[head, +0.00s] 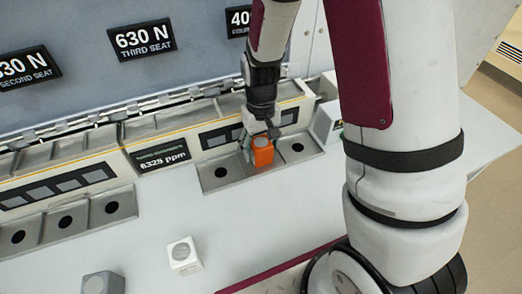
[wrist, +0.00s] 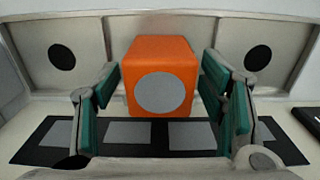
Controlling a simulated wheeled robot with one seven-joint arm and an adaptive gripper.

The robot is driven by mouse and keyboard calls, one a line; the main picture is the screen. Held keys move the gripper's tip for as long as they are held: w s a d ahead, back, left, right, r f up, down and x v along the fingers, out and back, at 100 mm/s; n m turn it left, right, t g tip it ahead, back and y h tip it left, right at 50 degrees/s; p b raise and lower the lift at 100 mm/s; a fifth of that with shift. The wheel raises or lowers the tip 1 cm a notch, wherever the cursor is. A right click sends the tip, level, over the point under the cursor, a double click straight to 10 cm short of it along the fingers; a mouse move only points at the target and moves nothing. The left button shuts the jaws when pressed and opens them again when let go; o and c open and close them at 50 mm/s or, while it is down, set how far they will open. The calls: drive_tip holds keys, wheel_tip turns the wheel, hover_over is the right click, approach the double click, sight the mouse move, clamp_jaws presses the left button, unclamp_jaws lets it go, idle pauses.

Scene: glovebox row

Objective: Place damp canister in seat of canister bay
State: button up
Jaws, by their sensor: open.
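An orange canister (head: 263,154) with a grey round disc on its top stands in the middle seat of the right-hand canister bay (head: 240,181). It looks upright. In the wrist view the orange canister (wrist: 160,65) is between empty seats with dark round holes to its left and right. My gripper (head: 261,143) is above and around it. In the wrist view my gripper (wrist: 161,92) is open, with green-padded fingers on either side of the canister and a visible gap at each side. The canister's underside is hidden.
A display (head: 160,156) reads 6325 ppm.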

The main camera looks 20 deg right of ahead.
sight(261, 142)
wheel_tip(261, 142, up, 10)
drive_tip(key=shift+f, duration=0.15)
drive_tip(key=s+r+t, duration=0.4)
drive_tip(key=s+r, duration=1.2)
drive_tip(key=s, duration=0.2)
drive_tip(key=shift+s+d+r+t, duration=0.15)
drive_tip(key=shift+s+r+t, duration=0.1)
drive_tip(key=shift+s+t, duration=0.15)
